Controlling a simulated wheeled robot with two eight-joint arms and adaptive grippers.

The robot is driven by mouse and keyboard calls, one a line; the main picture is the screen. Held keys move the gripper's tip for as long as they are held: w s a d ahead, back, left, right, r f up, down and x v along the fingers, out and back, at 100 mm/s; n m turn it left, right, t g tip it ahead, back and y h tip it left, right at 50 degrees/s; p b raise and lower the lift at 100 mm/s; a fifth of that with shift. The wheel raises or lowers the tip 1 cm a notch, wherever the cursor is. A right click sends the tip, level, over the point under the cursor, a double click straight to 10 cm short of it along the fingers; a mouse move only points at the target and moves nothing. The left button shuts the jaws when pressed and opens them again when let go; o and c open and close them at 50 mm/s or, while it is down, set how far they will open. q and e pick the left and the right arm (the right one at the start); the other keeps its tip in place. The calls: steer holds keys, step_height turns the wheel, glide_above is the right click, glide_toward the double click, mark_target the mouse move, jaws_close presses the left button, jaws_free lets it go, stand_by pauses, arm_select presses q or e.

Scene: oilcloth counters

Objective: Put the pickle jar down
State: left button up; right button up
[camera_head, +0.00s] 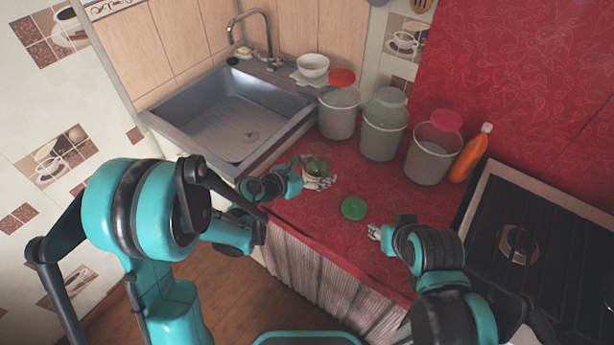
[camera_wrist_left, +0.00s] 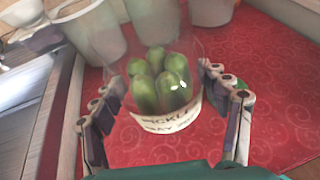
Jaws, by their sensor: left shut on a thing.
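The pickle jar (camera_head: 317,167) is clear glass with several green pickles inside and an open top. It is at the counter's left part, near the sink. In the left wrist view the jar (camera_wrist_left: 165,120) has a pale printed label, and the fingers press on both sides. My left gripper (camera_head: 309,179) is shut on it. I cannot tell whether its base touches the red counter (camera_head: 290,225). A round green lid (camera_head: 354,208) lies flat to the jar's right. My right gripper (camera_head: 375,232) is right of the lid, apparently empty; its opening is too small to judge.
An orange bottle (camera_head: 469,155) stands by the stove (camera_head: 540,235). The sink (camera_head: 232,115) and a white bowl (camera_head: 313,65) are left. Counter around the lid is clear.

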arm_select(q)
steer(key=w+a+f, duration=0.1)
steer(key=w+a+f+b, duration=0.1)
steer(key=w, duration=0.1)
steer(key=w+a+f+b, duration=0.1)
steer(key=w, duration=0.1)
steer(key=shift+w+f, duration=0.25)
steer(key=shift+f, duration=0.15)
step_height(320, 180, down, 4)
steer(key=shift+f+b, duration=0.1)
steer(key=shift+b, duration=0.95)
steer(key=o, duration=1.9)
